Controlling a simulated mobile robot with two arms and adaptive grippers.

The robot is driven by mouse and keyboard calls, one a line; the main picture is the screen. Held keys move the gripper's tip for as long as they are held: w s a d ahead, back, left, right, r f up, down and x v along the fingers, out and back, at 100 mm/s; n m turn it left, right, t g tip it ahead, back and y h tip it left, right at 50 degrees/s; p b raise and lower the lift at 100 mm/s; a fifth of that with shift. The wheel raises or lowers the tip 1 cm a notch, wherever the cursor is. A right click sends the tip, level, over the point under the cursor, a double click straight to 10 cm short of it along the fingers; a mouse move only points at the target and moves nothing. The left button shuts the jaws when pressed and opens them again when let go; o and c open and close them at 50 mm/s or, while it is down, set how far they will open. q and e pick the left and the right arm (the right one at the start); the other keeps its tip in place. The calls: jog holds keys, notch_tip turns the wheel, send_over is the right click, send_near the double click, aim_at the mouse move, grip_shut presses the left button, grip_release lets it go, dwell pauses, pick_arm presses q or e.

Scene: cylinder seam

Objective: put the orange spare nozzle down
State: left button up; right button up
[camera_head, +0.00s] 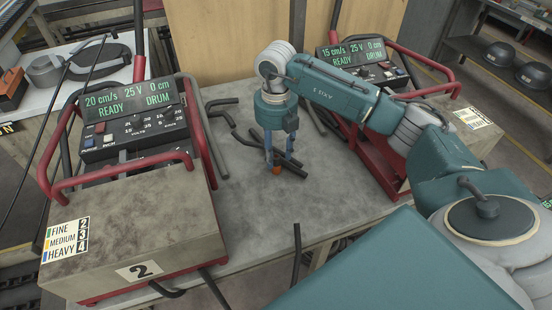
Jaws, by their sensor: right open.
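The orange spare nozzle (277,170) is small and shows at the lower end of my right gripper (280,160), on or just above the grey bench top (245,205). My right gripper points down over the middle of the bench. Its two blue fingers are apart and open, with the orange nozzle between or just below their tips. I cannot tell whether a finger still touches it. My left gripper is not in view.
Several dark bent nozzles (221,102) lie close by on the bench. A welding unit with a red frame (130,130) stands at the left, and another (355,55) stands at the back right behind my arm.

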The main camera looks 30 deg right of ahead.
jog(key=shift+f, duration=0.65)
grip_shut()
jog(key=shift+r, duration=0.15)
